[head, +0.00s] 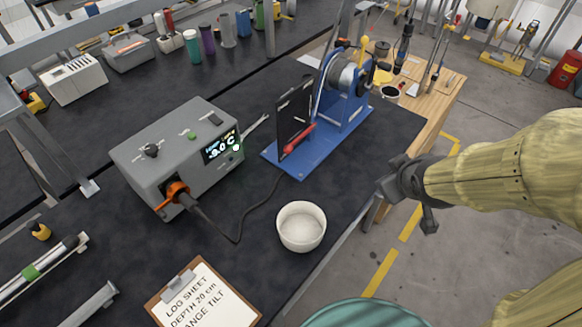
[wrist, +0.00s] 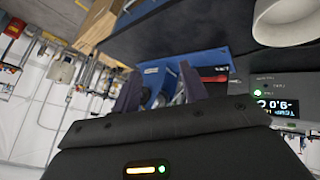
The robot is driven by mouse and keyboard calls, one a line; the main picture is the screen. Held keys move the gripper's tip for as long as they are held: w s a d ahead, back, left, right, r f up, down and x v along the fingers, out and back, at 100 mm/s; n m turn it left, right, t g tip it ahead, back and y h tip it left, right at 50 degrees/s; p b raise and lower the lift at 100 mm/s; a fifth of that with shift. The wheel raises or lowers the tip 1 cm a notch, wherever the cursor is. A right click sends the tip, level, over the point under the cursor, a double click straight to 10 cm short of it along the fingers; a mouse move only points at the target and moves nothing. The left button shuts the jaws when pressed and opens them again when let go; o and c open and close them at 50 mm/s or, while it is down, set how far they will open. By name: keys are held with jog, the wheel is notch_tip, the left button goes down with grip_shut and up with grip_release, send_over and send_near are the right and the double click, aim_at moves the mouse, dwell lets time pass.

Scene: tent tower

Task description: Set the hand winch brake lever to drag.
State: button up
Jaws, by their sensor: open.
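The hand winch (head: 345,90) stands on a blue base (head: 300,165) at the right end of the dark bench in the head view. A red lever (head: 298,138) sits low beside its upright black plate (head: 293,112), tilted. I cannot read its setting. My gripper (head: 403,205) is open and empty, to the right of the winch and apart from it, past the bench edge. In the wrist view the two fingers (wrist: 160,90) point toward the blue base (wrist: 200,62). A dark panel with red and white marks (wrist: 215,73) shows behind a finger; the lever is not clear there.
A grey control box (head: 180,150) with a lit display and a cable stands left of the winch. A white bowl (head: 301,227) sits near the bench's front edge. A clipboard (head: 205,297) lies nearer. A wooden table (head: 432,85) with tools adjoins behind.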

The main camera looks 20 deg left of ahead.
jog(key=a+f+n+t+y+b, duration=0.1)
jog(key=a+f+n+y+b, duration=0.2)
jog(key=a+n+b, duration=0.3)
jog(key=a+f+n+t+y+b, duration=0.1)
jog(key=a+f+n+y+b, duration=0.3)
jog(key=a+n+b, duration=0.3)
jog(key=a+b, duration=0.1)
jog(key=a, duration=0.1)
jog(key=shift+s+a+t+y, duration=0.15)
jog(key=shift+a+t+y, duration=0.15)
jog(key=shift+a+y, duration=0.1)
jog(key=shift+p, duration=0.35)
jog(key=p, duration=0.7)
send_near(290, 151)
jog(key=x, duration=0.9)
